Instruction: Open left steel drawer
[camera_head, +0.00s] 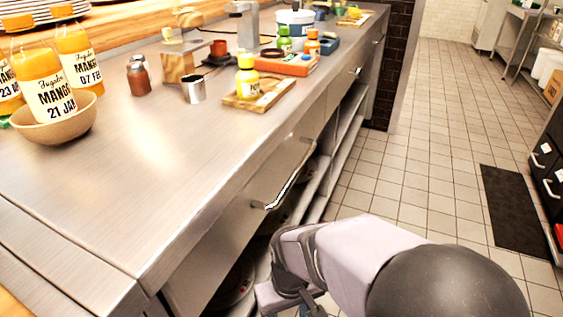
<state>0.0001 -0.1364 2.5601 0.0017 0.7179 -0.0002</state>
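The left steel drawer (232,226) is the nearest drawer front under the steel counter. It looks flush under the counter edge, with no visible gap. Its long bar handle (288,180) faces the aisle on the right. My gripper (285,300) is at the bottom middle of the view, below and apart from the handle. Its fingertips are partly cut off by the lower edge, so I cannot tell whether it is open or shut. Nothing is seen in it.
The steel counter (150,160) carries a bowl (60,128) of mango bottles, a metal cup (193,89) and a wooden board (262,95). Open shelves (335,150) lie under the counter beyond the drawer. The tiled floor (400,190) at right is mostly clear, with a dark mat (512,215).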

